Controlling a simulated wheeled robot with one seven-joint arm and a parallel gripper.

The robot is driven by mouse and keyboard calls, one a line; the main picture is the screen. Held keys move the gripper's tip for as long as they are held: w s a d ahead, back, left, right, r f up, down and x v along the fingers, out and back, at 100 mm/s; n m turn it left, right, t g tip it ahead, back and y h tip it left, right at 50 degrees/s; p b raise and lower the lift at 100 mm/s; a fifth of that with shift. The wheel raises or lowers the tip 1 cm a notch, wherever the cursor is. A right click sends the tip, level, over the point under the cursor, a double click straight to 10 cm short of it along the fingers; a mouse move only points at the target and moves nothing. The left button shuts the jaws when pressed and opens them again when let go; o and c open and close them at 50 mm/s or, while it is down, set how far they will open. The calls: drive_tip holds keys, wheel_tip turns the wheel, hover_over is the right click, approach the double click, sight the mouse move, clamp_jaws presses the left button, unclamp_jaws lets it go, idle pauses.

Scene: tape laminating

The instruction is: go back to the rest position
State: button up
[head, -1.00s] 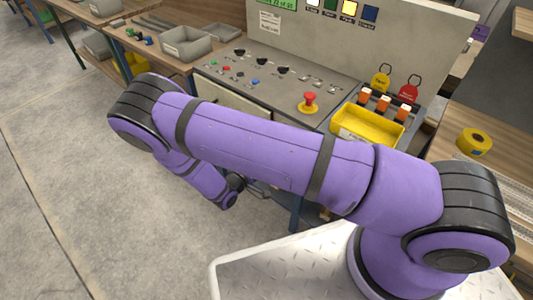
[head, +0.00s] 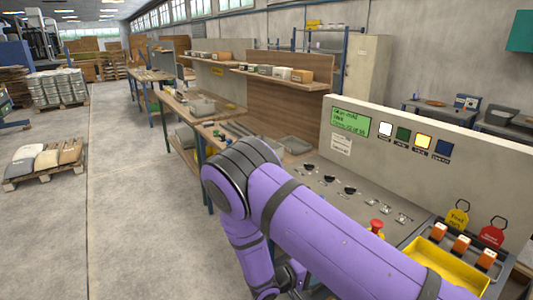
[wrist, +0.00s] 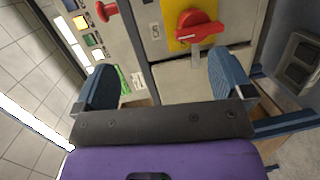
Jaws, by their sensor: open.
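My purple arm is folded in front of the control panel in the head view, and my gripper is hidden there below the arm's bend. In the wrist view my gripper (wrist: 158,85) is open, its two blue-grey fingers wide apart with nothing between them. Beyond the fingers is a grey cabinet face with a red rotary switch (wrist: 199,27) on a yellow plate. The switch is apart from the fingers. A red knob (wrist: 106,11) and several small buttons show at the upper left of the wrist view.
The control panel (head: 388,165) with a green screen (head: 350,122) stands right of the arm. Workbenches with grey bins run along the wall. The concrete floor (head: 130,200) at left is clear, with a pallet of sacks (head: 45,160) farther left.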

drive_tip(key=s+d+r+m+g+y, duration=0.2)
drive_tip(key=d+r+g+y, duration=0.1)
drive_tip(key=r, duration=0.7)
drive_tip(key=s+d+r+m+g+y, duration=0.15)
drive_tip(key=d+r, duration=0.25)
drive_tip(key=r, duration=0.6)
drive_tip(key=s+d+r+m+g+y, duration=0.2)
drive_tip(key=s+d+r+g+y, duration=0.15)
drive_tip(key=r, duration=0.65)
drive_tip(key=s+d+r+t+y, duration=0.2)
drive_tip(key=s+r+t+y, duration=0.1)
drive_tip(key=s+r, duration=0.5)
drive_tip(key=s+d+r+n+t+y, duration=0.1)
drive_tip(key=s+d+r+t+y, duration=0.1)
drive_tip(key=s+r, duration=0.6)
drive_tip(key=shift+s+t+y, duration=0.9)
drive_tip(key=shift+s+y, duration=0.3)
drive_tip(key=shift+s, duration=0.2)
drive_tip(key=shift+r, duration=0.1)
